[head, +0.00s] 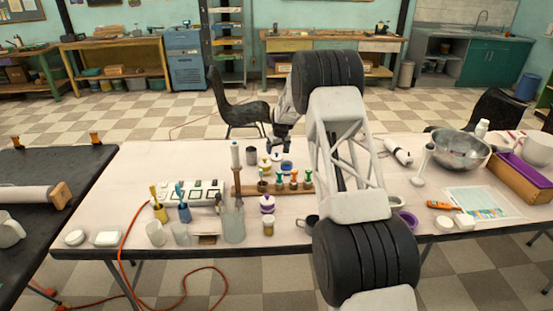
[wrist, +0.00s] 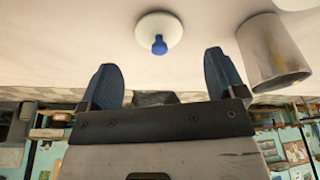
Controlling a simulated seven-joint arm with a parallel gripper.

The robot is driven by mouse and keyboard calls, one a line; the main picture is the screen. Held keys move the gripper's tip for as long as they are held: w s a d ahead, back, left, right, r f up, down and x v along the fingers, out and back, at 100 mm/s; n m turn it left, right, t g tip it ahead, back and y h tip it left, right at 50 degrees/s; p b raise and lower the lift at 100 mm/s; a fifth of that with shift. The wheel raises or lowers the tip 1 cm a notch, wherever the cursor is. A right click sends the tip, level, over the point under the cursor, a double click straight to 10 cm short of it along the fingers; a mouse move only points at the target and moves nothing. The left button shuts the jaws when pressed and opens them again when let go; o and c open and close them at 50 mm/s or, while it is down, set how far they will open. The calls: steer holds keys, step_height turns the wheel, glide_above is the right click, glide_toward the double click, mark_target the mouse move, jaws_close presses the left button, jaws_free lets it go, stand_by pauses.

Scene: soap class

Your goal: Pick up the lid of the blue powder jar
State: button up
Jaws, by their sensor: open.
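In the wrist view, a white round lid with a blue knob (wrist: 160,31) shows just beyond my gripper (wrist: 160,63). My gripper's two blue fingers are apart and empty, with the knob lined up between them but beyond the tips. In the head view, a small jar with blue on it (head: 287,167) stands behind the wooden rack. My gripper (head: 275,144) is above and just behind it, partly hidden by my arm. I cannot tell from the head view how far the fingers are from the lid.
A pale grey cylinder (wrist: 270,55) stands close to my right finger in the wrist view. A wooden rack (head: 272,188) with coloured tools, a tall clear container (head: 233,224) and a purple-banded jar (head: 267,203) stand nearby. A metal bowl (head: 460,148) is at the right.

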mark_target(276, 154)
steer(key=shift+x, duration=2.5)
steer(key=shift+w, duration=0.1)
steer(key=shift+c, duration=0.3)
steer(key=c, duration=0.9)
